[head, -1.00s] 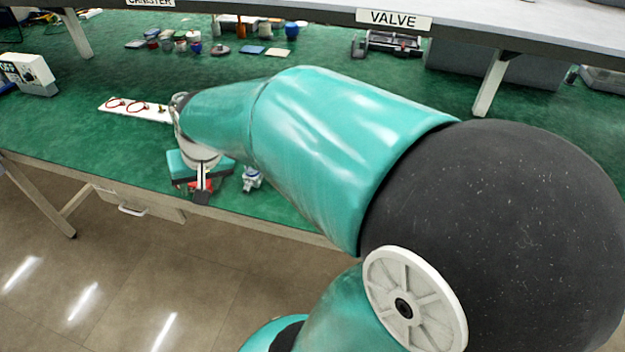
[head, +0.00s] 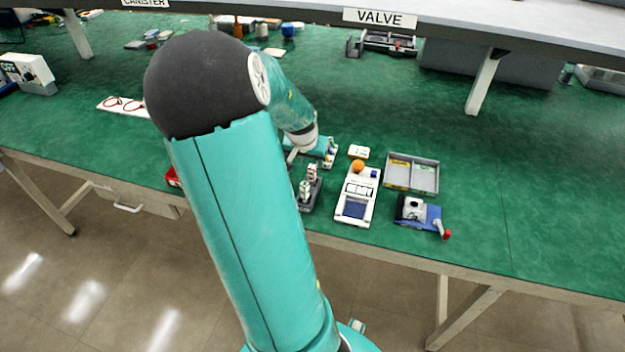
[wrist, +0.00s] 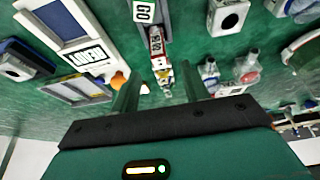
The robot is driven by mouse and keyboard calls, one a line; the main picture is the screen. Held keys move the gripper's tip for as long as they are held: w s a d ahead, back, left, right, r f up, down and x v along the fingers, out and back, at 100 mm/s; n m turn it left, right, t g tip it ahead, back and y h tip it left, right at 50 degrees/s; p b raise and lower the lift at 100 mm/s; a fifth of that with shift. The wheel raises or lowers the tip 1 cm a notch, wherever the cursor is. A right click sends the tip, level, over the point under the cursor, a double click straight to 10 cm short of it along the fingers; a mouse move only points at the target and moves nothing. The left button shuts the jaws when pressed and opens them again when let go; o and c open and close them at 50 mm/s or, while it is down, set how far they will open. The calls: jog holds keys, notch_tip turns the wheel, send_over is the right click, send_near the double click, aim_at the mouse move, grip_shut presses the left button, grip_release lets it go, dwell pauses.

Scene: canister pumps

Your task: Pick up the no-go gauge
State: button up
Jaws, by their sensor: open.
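In the wrist view the no-go gauge (wrist: 155,42) shows a small white label with red parts, near the middle top, beyond the gap between my fingers. The GO-labelled gauge (wrist: 145,12) is just past it at the top edge. In the head view the no-go gauge (head: 313,173) stands upright in a dark stand (head: 309,201), with the go gauge (head: 304,190) nearer the table's front edge. My gripper (wrist: 160,88) is open, its two fingers apart with no gauge between them. In the head view my gripper (head: 310,150) is just behind the stand, partly hidden by my arm.
A white device (head: 358,196) with an orange ball stands right of the stand. A grey divided tray (head: 425,178) and a blue fixture (head: 420,212) with a red-tipped handle lie farther right. A white board (head: 120,105) with red rings is at left.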

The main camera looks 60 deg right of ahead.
aim_at(311, 167)
jog(key=shift+x, duration=1.2)
jog(key=x, duration=0.4)
jog(key=shift+s+a+f, duration=0.15)
jog(key=shift+f, duration=0.65)
grip_shut()
